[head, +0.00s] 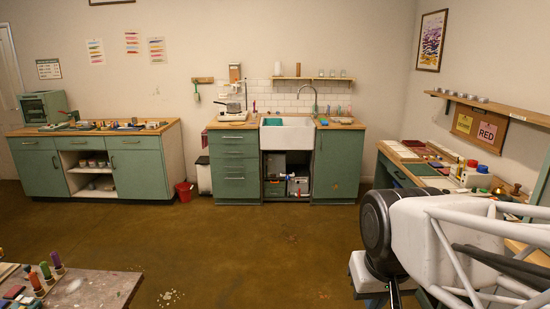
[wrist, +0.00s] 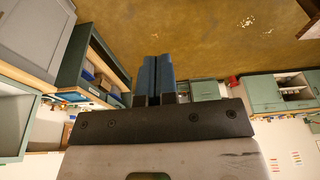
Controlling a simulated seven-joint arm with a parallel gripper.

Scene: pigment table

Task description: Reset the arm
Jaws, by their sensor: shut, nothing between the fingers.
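My gripper (wrist: 156,75) shows in the wrist view with its two blue fingers pressed together and nothing between them. It points over the bare brown floor, apart from any object. The wrist picture is turned upside down, with the floor at the top. In the head view my white and black arm fills the lower right, and the gripper's fingers cannot be made out there.
A pigment bench (head: 420,172) stands along the right wall, partly hidden behind my arm. Green cabinets with a white sink (head: 287,134) and a left counter (head: 95,131) line the back. A table corner (head: 100,287) holds coloured tubes at lower left. The middle floor (head: 240,235) is clear.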

